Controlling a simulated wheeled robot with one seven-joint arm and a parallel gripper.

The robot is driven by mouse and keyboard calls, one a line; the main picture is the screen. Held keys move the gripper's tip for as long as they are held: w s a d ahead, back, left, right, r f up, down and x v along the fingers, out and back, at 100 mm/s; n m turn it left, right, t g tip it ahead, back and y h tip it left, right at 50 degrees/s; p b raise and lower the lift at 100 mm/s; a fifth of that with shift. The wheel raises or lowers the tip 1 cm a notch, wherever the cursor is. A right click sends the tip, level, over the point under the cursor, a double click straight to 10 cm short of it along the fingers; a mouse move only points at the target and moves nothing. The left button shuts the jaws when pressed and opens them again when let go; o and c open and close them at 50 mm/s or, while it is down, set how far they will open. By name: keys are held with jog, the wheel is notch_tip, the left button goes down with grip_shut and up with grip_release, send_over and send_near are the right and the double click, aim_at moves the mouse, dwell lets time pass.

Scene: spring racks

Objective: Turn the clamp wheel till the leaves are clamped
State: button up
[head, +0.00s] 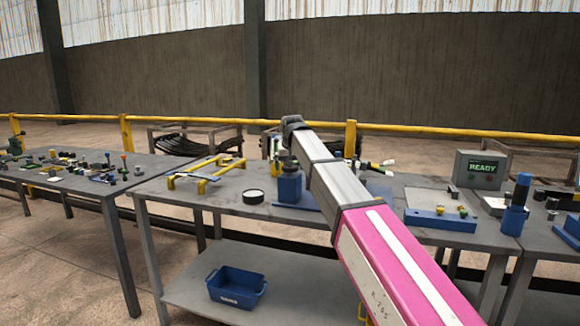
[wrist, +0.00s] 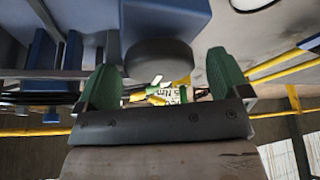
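A blue block-shaped clamp (head: 289,188) with a dark round wheel (head: 290,165) on top stands on the middle table, just left of my arm. The wrist view is upside down. There the blue body (wrist: 165,20) is at the top and the dark wheel (wrist: 158,60) is below it. My gripper (wrist: 166,82) has two green fingers spread apart, with the wheel in the gap beyond them, nearer the left finger. I cannot tell whether a finger touches it. In the head view my arm hides the gripper. I cannot make out the leaves.
A black round container (head: 253,197) and a yellow-legged rack (head: 205,175) stand left of the clamp. A grey box reading READY (head: 481,169) and a blue fixture (head: 440,219) are to the right. A blue bin (head: 236,287) sits on the lower shelf. Bare tabletop lies front left.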

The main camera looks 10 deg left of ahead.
jog(key=shift+r, duration=0.1)
jog(key=v, duration=1)
jog(key=shift+r, duration=0.3)
